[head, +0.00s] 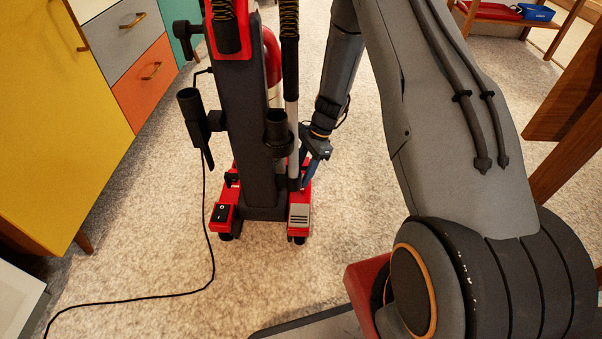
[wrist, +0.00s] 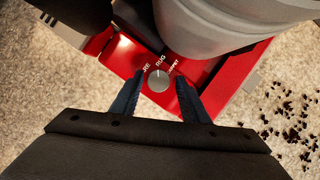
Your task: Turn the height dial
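The height dial (wrist: 159,80) is a small round grey knob on the red base of an upright vacuum cleaner (head: 250,130). White words around it read RUG, a word ending in RE and one that looks like CARPET. My gripper (wrist: 157,95) is open in the wrist view, one dark finger on each side of the dial. I cannot tell whether the fingers touch it. In the head view my gripper (head: 312,165) is low at the right side of the vacuum. The dial is hidden there.
Dark crumbs (wrist: 292,110) lie on the carpet right of the vacuum base. A black cord (head: 205,220) runs over the carpet at left. A cabinet (head: 75,110) with yellow door and coloured drawers stands at left. Wooden furniture (head: 570,120) stands at right.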

